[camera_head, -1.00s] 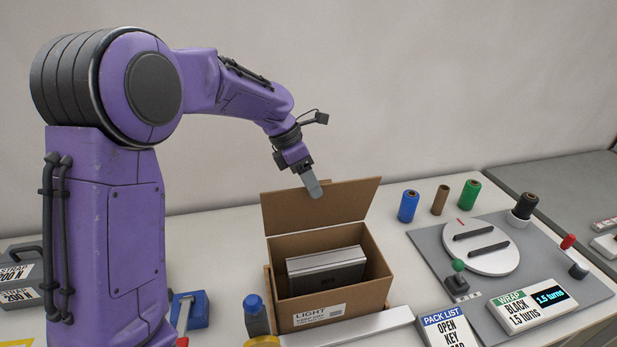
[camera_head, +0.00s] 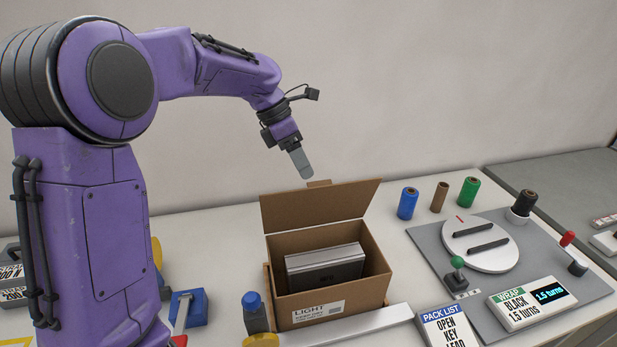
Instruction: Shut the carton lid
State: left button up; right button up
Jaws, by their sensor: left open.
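The brown carton (camera_head: 340,303) stands on the table with its top open. Its lid (camera_head: 322,207) stands up at the back edge, leaning backward, with a small tab at its top. A grey metallic box (camera_head: 325,267) sits inside the carton. My left gripper (camera_head: 304,170) is above the lid's top edge, slightly left of the tab, pointing down. It looks clear of the lid, though the exact depth is hard to judge. The gap between its fingers is hidden from this side. My right gripper is not in view.
A blue-capped bottle (camera_head: 255,313) stands close to the carton's left front. A pale bar (camera_head: 365,325) lies along its front. Blue, brown and green spools (camera_head: 408,204) stand behind right, near a grey turntable station (camera_head: 480,245). A pack list sign (camera_head: 447,325) stands front right.

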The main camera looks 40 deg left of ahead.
pick_arm(q)
jog(key=v, duration=0.5)
jog(key=shift+s+r, duration=0.15)
jog(key=shift+r, duration=0.15)
